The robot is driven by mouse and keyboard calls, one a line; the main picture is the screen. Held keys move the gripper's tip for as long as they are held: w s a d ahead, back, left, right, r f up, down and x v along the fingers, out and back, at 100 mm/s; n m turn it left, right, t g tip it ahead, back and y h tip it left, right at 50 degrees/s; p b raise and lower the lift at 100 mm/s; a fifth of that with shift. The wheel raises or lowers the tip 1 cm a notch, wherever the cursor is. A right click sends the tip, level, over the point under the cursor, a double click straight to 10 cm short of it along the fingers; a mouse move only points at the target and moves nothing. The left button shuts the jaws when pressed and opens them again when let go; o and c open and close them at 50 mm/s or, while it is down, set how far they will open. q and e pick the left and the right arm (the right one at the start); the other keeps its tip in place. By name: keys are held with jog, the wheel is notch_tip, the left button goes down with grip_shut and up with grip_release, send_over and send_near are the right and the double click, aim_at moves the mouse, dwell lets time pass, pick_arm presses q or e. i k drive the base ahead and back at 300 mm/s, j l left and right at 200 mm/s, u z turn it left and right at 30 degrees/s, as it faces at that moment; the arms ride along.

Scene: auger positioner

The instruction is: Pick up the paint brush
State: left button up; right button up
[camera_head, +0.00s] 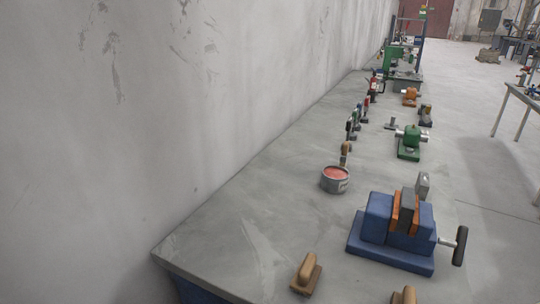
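A small upright tool with a tan wooden top (347,148) stands on the grey workbench (225,230), just behind an open can of red paint (335,179). It may be the paint brush, but it is too small to tell for sure. Neither of my grippers shows in the head view.
A blue vise (392,258) with a handle at its right stands at the front right. A wooden-handled block (307,273) lies nearer. Several upright tools, a green grinder (408,143) and an orange device (410,97) stand farther back. A wall bounds the left; the front-left bench top is clear.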

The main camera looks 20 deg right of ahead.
aim_at(345, 146)
jog(key=u, duration=0.45)
jog(key=l+u, duration=0.1)
jog(key=u, duration=0.3)
jog(key=k+u, duration=0.1)
jog(key=u, duration=0.8)
jog(key=k+u, duration=0.8)
jog(key=k, duration=0.2)
jog(key=k+u, duration=0.3)
jog(key=k, duration=0.2)
jog(key=k+u, duration=0.35)
jog(key=k, duration=0.15)
jog(key=k+u, duration=0.25)
jog(key=k, duration=0.25)
jog(key=k+j+u, duration=0.25)
jog(key=k, duration=0.3)
jog(key=k+l, duration=0.15)
jog(key=k, duration=0.9)
jog(key=k+z, duration=0.4)
jog(key=k+l+z, duration=0.35)
jog(key=j+z, duration=0.1)
jog(key=z, duration=1.75)
